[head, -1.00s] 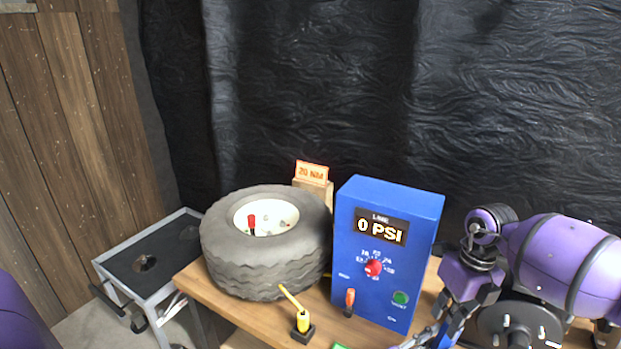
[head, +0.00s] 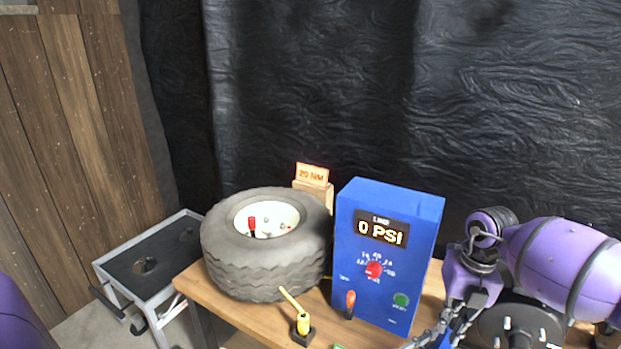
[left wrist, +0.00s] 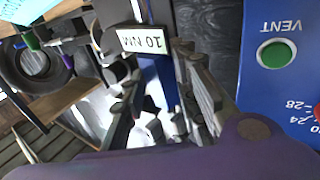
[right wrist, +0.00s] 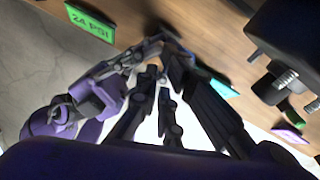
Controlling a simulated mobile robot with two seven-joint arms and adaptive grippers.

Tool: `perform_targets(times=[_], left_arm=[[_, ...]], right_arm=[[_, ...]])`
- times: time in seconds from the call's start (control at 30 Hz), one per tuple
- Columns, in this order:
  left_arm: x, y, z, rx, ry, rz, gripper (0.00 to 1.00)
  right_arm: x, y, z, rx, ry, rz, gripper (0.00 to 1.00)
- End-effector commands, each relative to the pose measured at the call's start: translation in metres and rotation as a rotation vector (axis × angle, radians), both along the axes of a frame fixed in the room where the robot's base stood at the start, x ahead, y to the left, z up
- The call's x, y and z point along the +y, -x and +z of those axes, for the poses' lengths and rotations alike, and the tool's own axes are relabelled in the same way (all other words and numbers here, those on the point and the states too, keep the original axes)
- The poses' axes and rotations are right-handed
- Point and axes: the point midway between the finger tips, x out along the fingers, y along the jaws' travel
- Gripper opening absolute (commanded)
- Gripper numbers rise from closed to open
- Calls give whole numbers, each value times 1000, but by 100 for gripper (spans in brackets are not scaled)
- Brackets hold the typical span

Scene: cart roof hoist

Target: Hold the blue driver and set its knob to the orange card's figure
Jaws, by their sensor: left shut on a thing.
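The orange card (head: 312,174) reads 20 NM and stands on a wooden block behind the tyre. The blue driver (left wrist: 158,75) is between my left gripper's fingers (left wrist: 157,75) in the left wrist view; its white display (left wrist: 143,41) reads 10 NM, upside down. My left gripper is shut on it, beside the blue box. My right gripper (right wrist: 161,72) shows in the right wrist view with its fingertips close together, near the left gripper; what lies between them is unclear. In the head view the grippers are partly cut off at the bottom edge. I cannot make out the driver's knob.
The blue box (head: 385,250) reads 0 PSI and has a red knob and a green vent button. The tyre (head: 265,260) and a yellow lever (head: 297,318) are left of it. A green 24 PSI card (right wrist: 90,22) lies on the table. A grey cart (head: 150,265) stands left.

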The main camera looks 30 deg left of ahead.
Motion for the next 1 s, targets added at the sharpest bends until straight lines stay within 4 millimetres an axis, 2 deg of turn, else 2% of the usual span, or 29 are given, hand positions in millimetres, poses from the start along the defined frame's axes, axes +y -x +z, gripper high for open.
perform_targets(times=[0.03, 0.17, 0.57, 0.73, 1.0], left_arm=[[2, 1, -4, 6, -1, 3, 0], [2, 0, -4, 7, 0, 4, 0], [2, 0, -3, 5, -1, 5, 0], [2, -1, -2, 5, -1, 5, 0], [2, -1, -2, 3, -2, 5, 0]], right_arm=[[-3, 1, -3, 5, 6, -2, 22], [-3, 1, -4, 6, 7, -2, 37], [-3, 1, -2, 7, 6, -1, 37], [-3, 0, 10, 4, 4, 1, 37], [-4, -3, 42, 4, 4, 1, 37]])
